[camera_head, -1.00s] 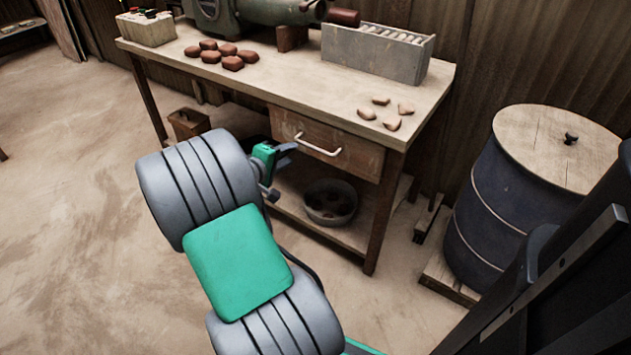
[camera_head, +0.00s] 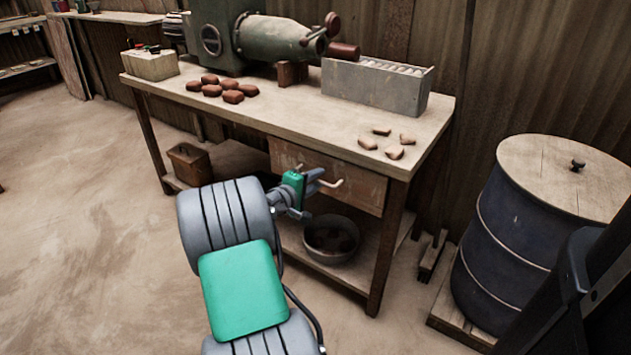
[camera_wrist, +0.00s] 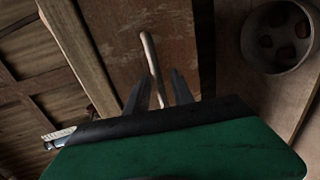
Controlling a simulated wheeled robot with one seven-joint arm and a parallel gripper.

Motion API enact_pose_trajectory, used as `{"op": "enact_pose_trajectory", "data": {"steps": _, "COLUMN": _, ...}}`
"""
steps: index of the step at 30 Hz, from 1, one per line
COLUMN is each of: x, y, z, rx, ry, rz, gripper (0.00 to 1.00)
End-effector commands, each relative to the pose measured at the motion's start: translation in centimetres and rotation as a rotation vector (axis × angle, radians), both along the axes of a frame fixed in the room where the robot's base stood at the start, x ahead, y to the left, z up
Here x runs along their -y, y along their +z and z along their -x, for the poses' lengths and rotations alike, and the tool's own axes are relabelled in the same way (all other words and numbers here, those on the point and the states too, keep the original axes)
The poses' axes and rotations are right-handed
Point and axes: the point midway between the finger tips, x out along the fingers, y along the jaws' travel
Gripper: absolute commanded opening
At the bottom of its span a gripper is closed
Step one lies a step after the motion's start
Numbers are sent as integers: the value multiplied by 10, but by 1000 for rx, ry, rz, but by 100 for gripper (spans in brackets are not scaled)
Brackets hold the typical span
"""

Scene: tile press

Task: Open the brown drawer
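The brown drawer (camera_head: 353,184) is under the worktop of the wooden bench, and its front looks flush with the bench frame. Its pale bar handle (camera_head: 334,183) is partly hidden behind my gripper (camera_head: 316,182) in the head view. In the wrist view the drawer front (camera_wrist: 178,35) fills the upper middle, and the handle (camera_wrist: 152,58) runs down toward the gap between my fingers (camera_wrist: 160,88). The two fingers stand apart, one on each side of the handle's lower end. I cannot tell whether they touch it.
The bench top (camera_head: 300,122) carries a green machine (camera_head: 255,40), a grey box (camera_head: 375,85) and several brown lumps (camera_head: 220,88). A bowl (camera_head: 331,240) sits on the lower shelf. A blue barrel (camera_head: 520,235) stands at the right. The floor at left is clear.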

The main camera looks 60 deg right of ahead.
Motion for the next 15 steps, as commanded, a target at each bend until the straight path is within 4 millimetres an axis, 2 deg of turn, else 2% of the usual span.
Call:
{"op": "enact_pose_trajectory", "data": {"steps": 1, "x": 0, "y": 0, "z": 0, "rx": 0, "ry": 0, "rz": 0, "gripper": 24}}
{"op": "enact_pose_trajectory", "data": {"steps": 10, "x": 0, "y": 0, "z": 0, "rx": 0, "ry": 0, "rz": 0, "gripper": 0}}
{"op": "enact_pose_trajectory", "data": {"steps": 15, "x": 0, "y": 0, "z": 0, "rx": 0, "ry": 0, "rz": -1, "gripper": 0}}
